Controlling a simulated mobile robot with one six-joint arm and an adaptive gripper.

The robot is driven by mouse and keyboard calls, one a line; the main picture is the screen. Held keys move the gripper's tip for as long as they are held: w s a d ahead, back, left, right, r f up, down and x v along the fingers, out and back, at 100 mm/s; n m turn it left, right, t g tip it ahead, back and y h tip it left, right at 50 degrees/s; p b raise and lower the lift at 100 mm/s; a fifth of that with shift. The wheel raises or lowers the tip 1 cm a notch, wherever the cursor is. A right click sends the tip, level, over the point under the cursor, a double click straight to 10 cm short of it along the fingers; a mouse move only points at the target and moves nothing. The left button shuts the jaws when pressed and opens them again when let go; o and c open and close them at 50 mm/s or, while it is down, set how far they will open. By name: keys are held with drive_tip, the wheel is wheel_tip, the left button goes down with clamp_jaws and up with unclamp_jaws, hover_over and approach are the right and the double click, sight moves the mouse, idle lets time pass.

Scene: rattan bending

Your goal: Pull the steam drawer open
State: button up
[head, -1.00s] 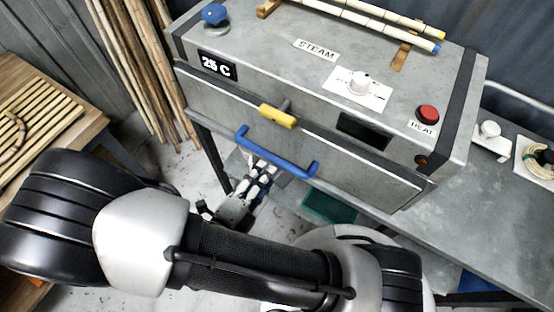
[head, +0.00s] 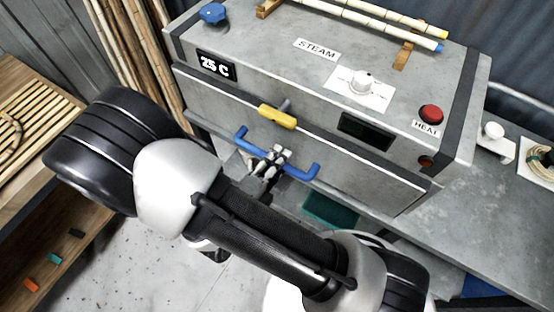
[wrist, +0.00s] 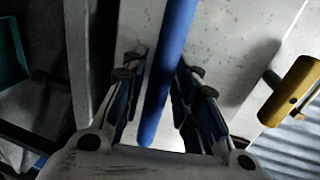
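The grey steam box (head: 300,80) has a drawer front (head: 340,160) with a blue bar handle (head: 303,173). The drawer front looks flush with the box. My gripper (head: 280,152) is at the middle of the blue handle in the head view. In the wrist view the blue handle (wrist: 168,70) runs between the two fingers of my gripper (wrist: 162,85), with gaps visible on both sides. The fingers are open and not closed on the bar. A yellow latch handle (head: 277,116) sits above the drawer; it also shows in the wrist view (wrist: 290,90).
Rattan poles (head: 375,12) lie on brackets on top of the box. A red heat button (head: 431,114) and a white knob (head: 362,82) are on the top. A wooden shelf (head: 50,235) stands at left, and a green bin (head: 330,210) is below the drawer.

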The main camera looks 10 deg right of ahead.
clamp_jaws()
idle(0.3)
